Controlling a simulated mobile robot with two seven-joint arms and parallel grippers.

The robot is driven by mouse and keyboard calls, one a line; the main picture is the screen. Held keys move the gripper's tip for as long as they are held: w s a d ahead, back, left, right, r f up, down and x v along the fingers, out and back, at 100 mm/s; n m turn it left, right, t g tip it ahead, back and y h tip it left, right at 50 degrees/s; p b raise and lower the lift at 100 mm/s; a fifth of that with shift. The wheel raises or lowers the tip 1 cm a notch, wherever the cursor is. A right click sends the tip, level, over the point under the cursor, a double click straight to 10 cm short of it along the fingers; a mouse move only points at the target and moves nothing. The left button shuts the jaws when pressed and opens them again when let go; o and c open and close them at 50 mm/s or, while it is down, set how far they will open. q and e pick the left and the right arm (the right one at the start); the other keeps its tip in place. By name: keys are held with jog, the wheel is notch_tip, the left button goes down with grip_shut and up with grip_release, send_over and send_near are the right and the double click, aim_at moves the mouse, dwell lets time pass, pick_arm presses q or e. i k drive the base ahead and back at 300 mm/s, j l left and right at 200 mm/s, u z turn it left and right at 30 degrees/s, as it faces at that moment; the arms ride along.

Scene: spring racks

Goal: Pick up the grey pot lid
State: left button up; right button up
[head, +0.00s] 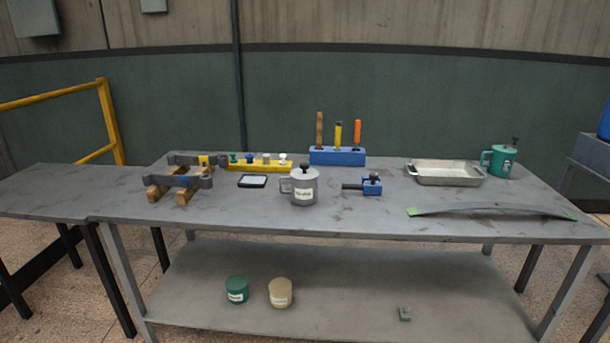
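The grey pot (305,189) stands upright near the middle of the grey metal table, with a white label on its front and a handle on its left side. A grey lid (303,173) with a small dark knob sits on top of it. Neither of my grippers is in view.
Left of the pot lie a dark-framed tray (252,181), a yellow rack (262,165) and grey parts on wooden blocks (156,189). A blue tool holder (337,156) stands behind. A blue clamp (371,185), metal tray (446,180), green pot (502,162) and curved strip (490,209) are right.

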aim_at(304, 173)
jog(key=i+j+u, duration=0.15)
jog(key=i+j, duration=0.15)
jog(key=i+j+u, duration=0.2)
jog(key=i, duration=0.35)
